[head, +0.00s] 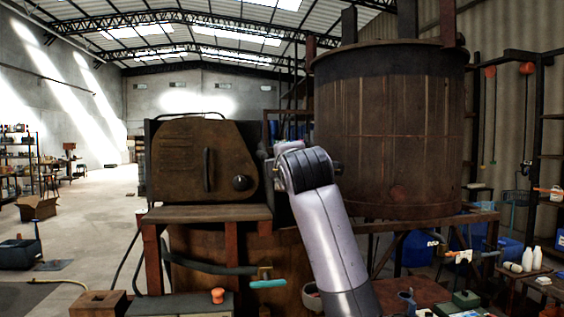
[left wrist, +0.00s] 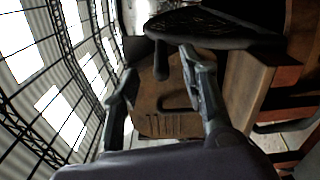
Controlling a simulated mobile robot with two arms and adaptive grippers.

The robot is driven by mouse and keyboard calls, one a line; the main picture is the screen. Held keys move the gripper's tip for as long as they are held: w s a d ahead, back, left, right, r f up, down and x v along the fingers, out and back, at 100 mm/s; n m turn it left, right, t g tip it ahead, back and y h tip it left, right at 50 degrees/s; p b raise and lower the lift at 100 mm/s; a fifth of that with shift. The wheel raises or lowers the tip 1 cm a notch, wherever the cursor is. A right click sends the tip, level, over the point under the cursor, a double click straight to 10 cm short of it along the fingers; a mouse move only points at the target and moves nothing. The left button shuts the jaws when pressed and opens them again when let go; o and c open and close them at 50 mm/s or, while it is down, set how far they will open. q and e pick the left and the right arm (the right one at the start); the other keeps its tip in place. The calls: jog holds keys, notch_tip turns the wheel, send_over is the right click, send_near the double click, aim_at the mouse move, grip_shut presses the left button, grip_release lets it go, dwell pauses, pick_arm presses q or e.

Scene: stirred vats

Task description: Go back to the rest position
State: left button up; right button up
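In the left wrist view my left gripper (left wrist: 163,92) shows two dark fingers spread apart. No held thing is seen between them. Beyond them is the brown metal panel with its dark handle. The same panel (head: 187,150) stands left of centre in the head view, with a handle and a round black knob. One grey arm of mine rises from the bottom edge to a dark joint just right of the panel. Its gripper is hidden or too small to make out, and I cannot tell from this view which arm it is. My right gripper does not show.
A large wooden vat (head: 390,135) stands behind the arm on the right. A wooden ledge (head: 205,214) juts out below the panel. White bottles (head: 532,258) and blue containers (head: 417,248) are at the right. A cardboard box (head: 38,207) lies left. Open floor shows at left.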

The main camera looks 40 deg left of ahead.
pick_arm(q)
jog(key=shift+s+d+f, duration=0.1)
jog(key=shift+s+d, duration=0.15)
dwell(0.4)
